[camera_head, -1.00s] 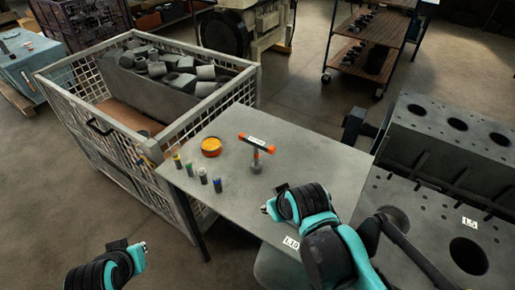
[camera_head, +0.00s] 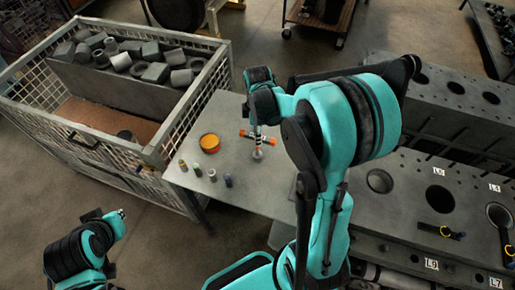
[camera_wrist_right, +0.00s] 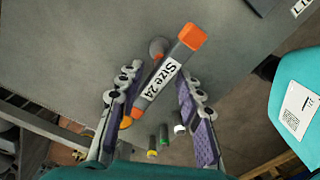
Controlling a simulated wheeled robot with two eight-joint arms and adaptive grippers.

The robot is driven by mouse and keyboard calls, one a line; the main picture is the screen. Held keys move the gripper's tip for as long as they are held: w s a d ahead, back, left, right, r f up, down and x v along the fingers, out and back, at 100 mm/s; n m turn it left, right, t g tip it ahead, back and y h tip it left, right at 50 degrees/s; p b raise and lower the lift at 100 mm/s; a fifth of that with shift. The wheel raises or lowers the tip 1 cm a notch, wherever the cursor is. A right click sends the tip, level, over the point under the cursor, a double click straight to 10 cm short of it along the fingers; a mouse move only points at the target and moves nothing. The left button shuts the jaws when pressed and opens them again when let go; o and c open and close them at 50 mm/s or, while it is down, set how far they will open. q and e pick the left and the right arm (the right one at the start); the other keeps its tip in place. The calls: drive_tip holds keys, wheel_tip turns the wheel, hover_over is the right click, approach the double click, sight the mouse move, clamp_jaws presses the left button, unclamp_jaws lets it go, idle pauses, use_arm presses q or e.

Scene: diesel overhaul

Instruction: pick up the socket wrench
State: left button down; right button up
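The socket wrench (camera_head: 258,153) stands upright on the grey table, with a T-handle that has orange ends. In the right wrist view, its dark handle (camera_wrist_right: 165,80) bears a white "Size 24" label and slants between the fingers. My right gripper (camera_head: 257,128) is over the wrench; in the wrist view its two fingers (camera_wrist_right: 155,105) are wide apart, one on each side of the handle's lower end, not closed on it. My left gripper (camera_head: 122,213) is at the lower left, away from the table; its fingers are too small to judge.
The table (camera_head: 225,115) also holds an orange round container (camera_head: 209,143) and several small coloured-top bottles (camera_head: 212,175) left of the wrench. A mesh crate (camera_head: 152,150) of dark metal parts stands at the left. A grey engine block (camera_head: 410,205) is at the right.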

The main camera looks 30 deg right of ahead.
sight(258, 154)
wheel_tip(258, 154, down, 8)
drive_tip(key=shift+d+r+b, duration=0.1)
drive_tip(key=shift+r+b, duration=0.1)
drive_tip(key=shift+b, duration=0.2)
clamp_jaws()
